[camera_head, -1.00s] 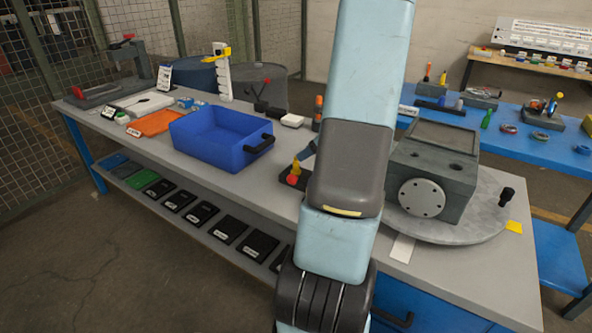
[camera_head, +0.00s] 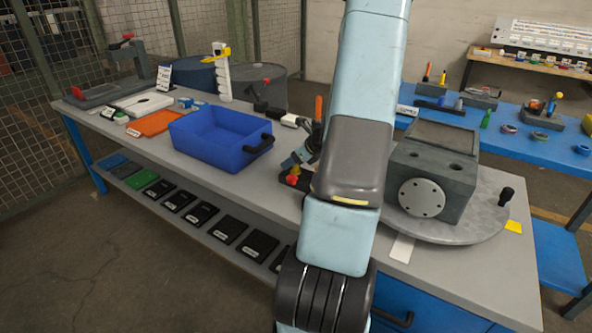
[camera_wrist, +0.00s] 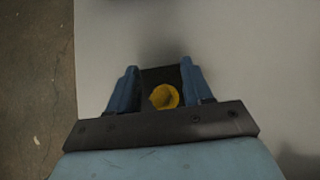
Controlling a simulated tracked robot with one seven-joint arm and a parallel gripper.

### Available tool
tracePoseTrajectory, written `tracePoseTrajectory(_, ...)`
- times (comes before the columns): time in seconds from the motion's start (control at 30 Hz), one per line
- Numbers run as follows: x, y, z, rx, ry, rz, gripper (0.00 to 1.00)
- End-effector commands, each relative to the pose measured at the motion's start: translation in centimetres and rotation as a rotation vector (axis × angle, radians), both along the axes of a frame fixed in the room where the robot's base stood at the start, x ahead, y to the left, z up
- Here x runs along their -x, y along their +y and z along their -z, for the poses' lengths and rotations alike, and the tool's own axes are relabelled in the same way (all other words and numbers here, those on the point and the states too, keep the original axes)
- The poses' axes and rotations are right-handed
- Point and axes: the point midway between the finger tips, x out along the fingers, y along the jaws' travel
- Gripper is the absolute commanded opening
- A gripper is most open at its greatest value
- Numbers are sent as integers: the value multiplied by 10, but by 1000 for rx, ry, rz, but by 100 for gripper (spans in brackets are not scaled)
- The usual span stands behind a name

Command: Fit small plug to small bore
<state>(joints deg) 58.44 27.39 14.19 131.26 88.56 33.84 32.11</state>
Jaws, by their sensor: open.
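My gripper (camera_wrist: 160,80) points down at the bench in the wrist view, with its two blue fingers apart. A yellow plug-like piece (camera_wrist: 164,97) shows between the fingers, over a dark base (camera_wrist: 160,74). I cannot tell whether either finger touches it. In the head view my gripper (camera_head: 302,154) is partly hidden behind my arm, close above a black holder (camera_head: 304,184) with a red piece (camera_head: 292,180). The grey housing (camera_head: 432,170) stands on a round plate to the right, with dark openings in its top. I cannot tell which opening is the small bore.
A blue bin (camera_head: 215,135) stands left of my gripper. The round plate (camera_head: 440,232) has an upright black knob (camera_head: 506,196) at its right. An orange tray (camera_head: 157,123) lies further left. The bench front between bin and housing is mostly clear.

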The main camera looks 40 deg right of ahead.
Motion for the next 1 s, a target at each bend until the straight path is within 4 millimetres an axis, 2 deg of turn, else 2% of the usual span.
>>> tracePoseTrajectory(0.07, 0, 0, 0, 0, 0, 0, 50)
tracePoseTrajectory(0.6, 0, 0, 0, -1, 0, -1, 0)
tracePoseTrajectory(1.0, 0, 0, -3, 0, -1, -1, 0)
